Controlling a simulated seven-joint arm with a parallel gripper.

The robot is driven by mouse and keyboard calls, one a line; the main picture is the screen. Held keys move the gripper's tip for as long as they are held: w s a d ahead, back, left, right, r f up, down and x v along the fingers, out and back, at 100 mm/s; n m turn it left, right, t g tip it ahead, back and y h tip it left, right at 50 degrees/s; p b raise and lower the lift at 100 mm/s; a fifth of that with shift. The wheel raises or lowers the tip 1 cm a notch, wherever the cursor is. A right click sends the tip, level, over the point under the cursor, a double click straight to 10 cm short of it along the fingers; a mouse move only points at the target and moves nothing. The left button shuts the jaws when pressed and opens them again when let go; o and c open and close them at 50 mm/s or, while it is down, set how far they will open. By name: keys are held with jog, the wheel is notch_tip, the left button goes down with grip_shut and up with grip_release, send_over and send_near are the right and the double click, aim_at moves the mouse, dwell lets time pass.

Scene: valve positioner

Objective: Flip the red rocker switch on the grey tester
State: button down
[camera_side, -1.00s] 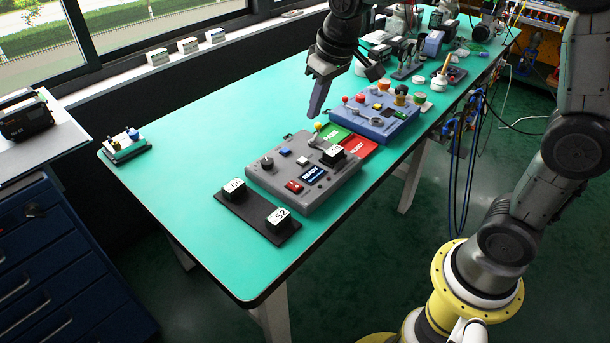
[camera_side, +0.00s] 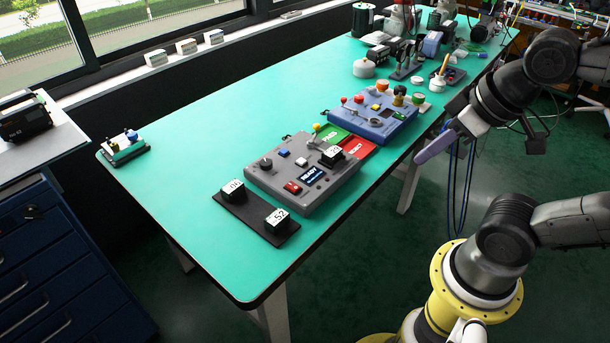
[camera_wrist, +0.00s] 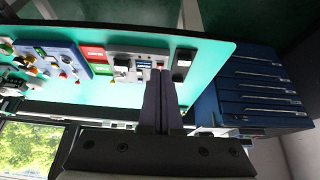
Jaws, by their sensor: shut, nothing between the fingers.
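The grey tester (camera_side: 315,190) lies on the green bench top, towards its near end. Which way the rocker is tipped is too small to tell. My gripper (camera_side: 420,157) is off to the right of the tester, past the bench's right edge, well apart from the switch. Its fingers are shut together and empty. In the wrist view the tester (camera_wrist: 138,62) shows beyond the fingertips (camera_wrist: 160,72), which partly cover it.
A blue-grey tester (camera_side: 376,123) stands behind, with green and red mats (camera_side: 362,147) between. A black tray (camera_side: 256,215) with two labelled blocks lies in front. A third labelled block (camera_side: 332,155) rests on the grey tester.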

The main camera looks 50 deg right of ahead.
jog(key=w+r+n+g, duration=0.1)
jog(key=w+r+n, duration=0.2)
jog(key=w+n, duration=0.4)
jog(key=w+r+n, duration=0.3)
jog(key=w+n, duration=0.4)
jog(key=w+a+f+n+g, duration=0.1)
jog(key=w+f+n+g, duration=0.3)
jog(key=w+f, duration=1)
jog(key=shift+w+f+g, duration=0.3)
jog(key=shift+w+f, duration=0.1)
jog(key=shift+f, duration=0.05)
